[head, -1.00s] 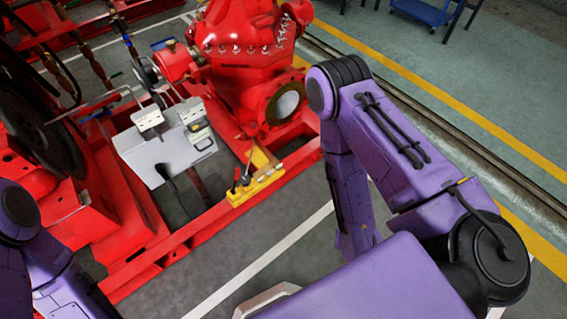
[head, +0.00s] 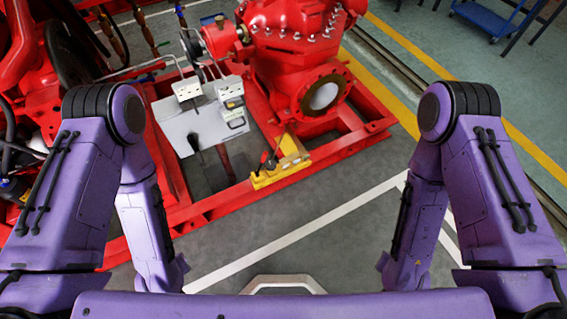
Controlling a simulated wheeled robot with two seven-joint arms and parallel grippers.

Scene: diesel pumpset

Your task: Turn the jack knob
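A yellow jack (head: 291,164) sits on the near rail of the red base frame, near the middle of the head view. A short dark lever stands up from it on its left side. A knob on the jack is too small to make out clearly. My two purple arms hang down at the left and right sides of the view, both apart from the jack. Neither gripper can be seen; the arm ends run down out of sight near the bottom edge.
A grey panel (head: 180,127) with small boxes and a black handle stands left of the jack. A red pump (head: 296,55) stands behind it on the red base frame (head: 215,205). Grey floor (head: 320,205) in front is clear. A blue cart (head: 487,17) stands far back right.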

